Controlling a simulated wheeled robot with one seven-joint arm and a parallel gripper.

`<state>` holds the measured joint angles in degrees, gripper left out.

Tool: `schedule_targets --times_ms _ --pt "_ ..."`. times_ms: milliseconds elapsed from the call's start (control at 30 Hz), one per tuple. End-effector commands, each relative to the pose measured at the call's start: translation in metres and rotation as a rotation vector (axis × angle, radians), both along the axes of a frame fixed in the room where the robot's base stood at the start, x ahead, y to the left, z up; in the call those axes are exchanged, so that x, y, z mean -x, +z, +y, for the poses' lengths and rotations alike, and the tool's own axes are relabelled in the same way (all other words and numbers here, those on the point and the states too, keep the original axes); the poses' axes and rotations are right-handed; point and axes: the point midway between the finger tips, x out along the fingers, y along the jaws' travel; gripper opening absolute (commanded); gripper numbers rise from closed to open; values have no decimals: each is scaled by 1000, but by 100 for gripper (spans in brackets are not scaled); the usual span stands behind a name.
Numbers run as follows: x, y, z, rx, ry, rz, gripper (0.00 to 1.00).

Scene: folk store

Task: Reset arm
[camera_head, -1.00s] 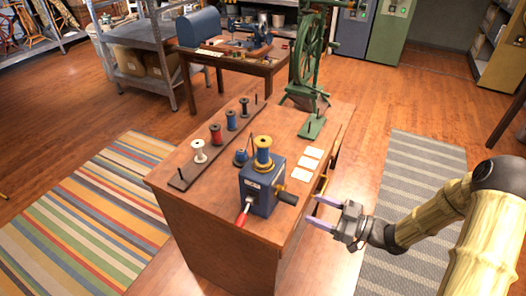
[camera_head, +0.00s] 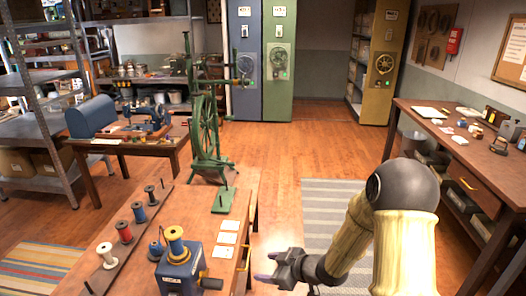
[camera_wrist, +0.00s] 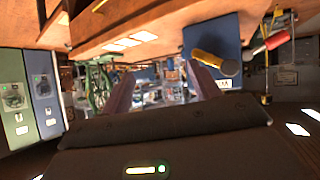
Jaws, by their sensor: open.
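My gripper (camera_head: 268,279) is at the lower middle of the head view, just right of the wooden workbench (camera_head: 243,205). Its fingers point left toward the bench side. In the wrist view the two purple-grey fingers (camera_wrist: 160,95) stand apart with nothing between them. My arm is bent, with its elbow raised at the right.
A rack of spools (camera_head: 122,233) and white cards (camera_head: 229,225) lie on the bench. A green spinning wheel (camera_head: 207,140) stands behind. A long table (camera_head: 455,150) is at the right. Open floor and a grey striped rug (camera_head: 335,205) lie between.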

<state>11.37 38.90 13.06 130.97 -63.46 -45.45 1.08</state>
Motion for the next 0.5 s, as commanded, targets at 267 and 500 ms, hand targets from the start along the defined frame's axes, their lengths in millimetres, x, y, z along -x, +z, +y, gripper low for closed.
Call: schedule_targets --times_ms 267,500 --pt "15 53 -87 309 -445 171 62" --pt "87 99 -138 396 -808 433 62"
